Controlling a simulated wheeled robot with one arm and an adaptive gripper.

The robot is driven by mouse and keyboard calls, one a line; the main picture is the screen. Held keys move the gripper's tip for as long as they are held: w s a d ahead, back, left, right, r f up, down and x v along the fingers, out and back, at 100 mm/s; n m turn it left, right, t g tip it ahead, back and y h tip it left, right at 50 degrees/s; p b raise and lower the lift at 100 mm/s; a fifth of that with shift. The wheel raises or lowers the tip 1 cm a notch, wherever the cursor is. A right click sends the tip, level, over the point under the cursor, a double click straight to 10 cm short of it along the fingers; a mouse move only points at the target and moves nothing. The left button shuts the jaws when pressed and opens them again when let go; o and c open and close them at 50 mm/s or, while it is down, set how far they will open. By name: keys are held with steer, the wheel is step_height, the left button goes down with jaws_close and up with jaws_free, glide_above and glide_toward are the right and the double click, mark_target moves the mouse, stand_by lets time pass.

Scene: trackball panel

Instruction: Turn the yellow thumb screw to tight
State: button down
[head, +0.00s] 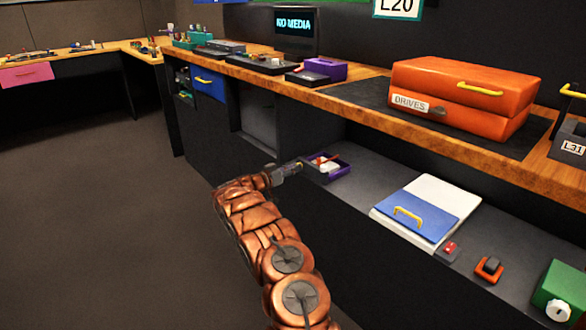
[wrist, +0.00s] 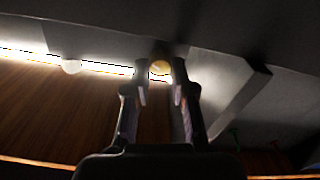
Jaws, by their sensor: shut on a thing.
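The yellow thumb screw (wrist: 160,67) shows in the wrist view as a small round yellow head at the far end of my fingers. My gripper (wrist: 160,80) has one finger on each side of it and is shut on it. The fingers partly hide the screw, and no tightness mark can be made out. In the head view my gripper (head: 291,168) is at the front of the lower shelf, beside a purple tray (head: 340,171). The screw cannot be clearly made out there.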

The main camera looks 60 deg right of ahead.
steer(key=shift+r+m+p, duration=0.2)
steer(key=shift+m+p, duration=0.1)
steer(key=shift+p, duration=0.35)
steer(key=shift+s+f+m+b, duration=0.15)
steer(key=shift+m+b, duration=1.3)
steer(key=shift+m, duration=2.1)
steer(key=shift+f+m+b, duration=0.1)
steer(key=shift+m+b, duration=1.3)
steer(key=shift+m, duration=2.1)
steer(key=shift+s+f+m+b, duration=0.15)
steer(key=shift+m+b, duration=1.3)
steer(key=shift+m, duration=2.1)
steer(key=shift+w, duration=0.1)
